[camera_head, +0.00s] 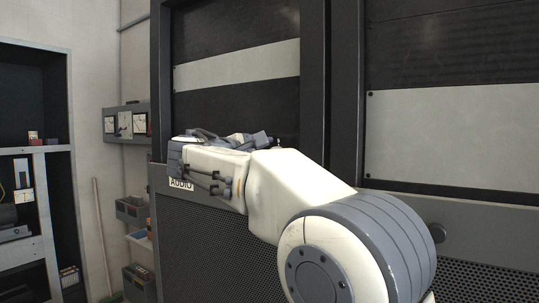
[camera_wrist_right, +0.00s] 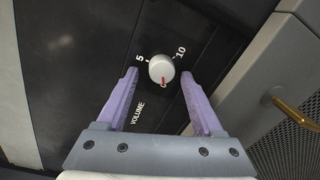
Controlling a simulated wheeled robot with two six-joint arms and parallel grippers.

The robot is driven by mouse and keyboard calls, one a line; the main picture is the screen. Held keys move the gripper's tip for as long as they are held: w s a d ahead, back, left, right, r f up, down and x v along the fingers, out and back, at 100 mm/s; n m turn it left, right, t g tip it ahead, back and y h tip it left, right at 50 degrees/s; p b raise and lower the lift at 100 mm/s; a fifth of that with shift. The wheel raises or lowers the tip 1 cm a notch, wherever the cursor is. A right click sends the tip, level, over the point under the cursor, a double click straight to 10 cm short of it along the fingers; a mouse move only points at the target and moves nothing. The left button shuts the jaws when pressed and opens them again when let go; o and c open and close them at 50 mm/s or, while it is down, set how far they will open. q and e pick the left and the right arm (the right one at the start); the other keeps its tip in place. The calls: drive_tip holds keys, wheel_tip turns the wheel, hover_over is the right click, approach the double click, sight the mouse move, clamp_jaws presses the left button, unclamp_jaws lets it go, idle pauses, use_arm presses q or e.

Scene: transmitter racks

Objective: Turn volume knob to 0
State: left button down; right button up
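The volume knob (camera_wrist_right: 161,67) is a round light-grey knob on a dark panel in the right wrist view. Its red pointer mark is toward the bottom of the picture, beside a partly visible white digit. White marks "5" and "10" lie above it, left and right, and "VOLUME" is printed lower left. My right gripper (camera_wrist_right: 160,73) is open, with one purple finger on each side of the knob and a gap at both. I cannot tell how deep the fingertips reach. In the head view my right gripper (camera_head: 187,147) is in front of the rack and hides the knob. My left gripper is out of view.
An "AUDIO" label (camera_head: 181,184) is on the rack below my gripper. A perforated panel (camera_head: 205,245) lies below it. A brass handle (camera_wrist_right: 296,113) juts out at the right in the wrist view. Shelves (camera_head: 30,190) and wall boxes (camera_head: 127,122) stand at the left.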

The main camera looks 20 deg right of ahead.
drive_tip(key=shift+s+d, duration=0.1)
drive_tip(key=b+v, duration=0.2)
drive_tip(key=v, duration=0.8)
drive_tip(key=shift+a+b, duration=0.2)
drive_tip(key=shift+b, duration=0.1)
drive_tip(key=s+a+f+n+g+y, duration=0.1)
drive_tip(key=s+a+f+y, duration=0.15)
drive_tip(key=f, duration=0.55)
drive_tip(key=s+a+f+g+y, duration=0.1)
drive_tip(key=s+f+y, duration=0.15)
drive_tip(key=f, duration=0.55)
drive_tip(key=s+a+f+n+g+y, duration=0.1)
drive_tip(key=s+a+f+y, duration=0.15)
drive_tip(key=f, duration=0.55)
drive_tip(key=s+a+f+m+g+y, duration=0.3)
drive_tip(key=s+f+m+g+y, duration=0.2)
drive_tip(key=s+f, duration=1.4)
drive_tip(key=s+g+y, duration=0.2)
drive_tip(key=s, duration=0.2)
drive_tip(key=shift+f+m, duration=0.3)
drive_tip(key=shift+f, duration=0.05)
